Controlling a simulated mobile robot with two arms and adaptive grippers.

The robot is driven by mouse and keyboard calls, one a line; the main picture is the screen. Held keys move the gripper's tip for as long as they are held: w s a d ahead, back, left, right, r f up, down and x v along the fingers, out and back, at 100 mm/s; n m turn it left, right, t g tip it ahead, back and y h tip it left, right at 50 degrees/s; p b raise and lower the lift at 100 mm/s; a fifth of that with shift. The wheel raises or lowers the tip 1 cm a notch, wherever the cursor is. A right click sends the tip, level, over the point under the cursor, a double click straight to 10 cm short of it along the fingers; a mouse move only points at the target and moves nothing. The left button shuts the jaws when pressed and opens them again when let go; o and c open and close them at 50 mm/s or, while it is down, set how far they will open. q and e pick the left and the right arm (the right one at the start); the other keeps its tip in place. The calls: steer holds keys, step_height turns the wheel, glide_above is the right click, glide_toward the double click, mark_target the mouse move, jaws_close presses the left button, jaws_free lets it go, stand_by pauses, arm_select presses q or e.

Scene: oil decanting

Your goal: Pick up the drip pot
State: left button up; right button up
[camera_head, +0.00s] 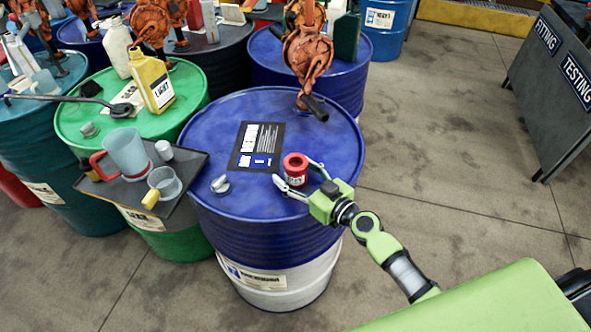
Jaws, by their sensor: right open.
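The drip pot, as I take it, is a small red cylindrical pot (295,163) with a dark opening on top and a pale label low on its front. It stands upright on the lid of the blue drum (222,192), near the front right rim. My right gripper (292,174) reaches in from the lower right with its fingers open, one on each side of the red pot. I cannot tell whether either finger touches it. My left gripper is not in view.
A dark label card (257,145) and a small metal cap (220,184) lie on the same lid. An orange pump (307,55) stands behind. At left, a dark tray (120,189) holds a jug (126,152) and cups. A yellow bottle (152,80) stands on the green drum (190,92).

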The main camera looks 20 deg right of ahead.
steer(key=c, duration=1.5)
steer(key=shift+r, duration=0.1)
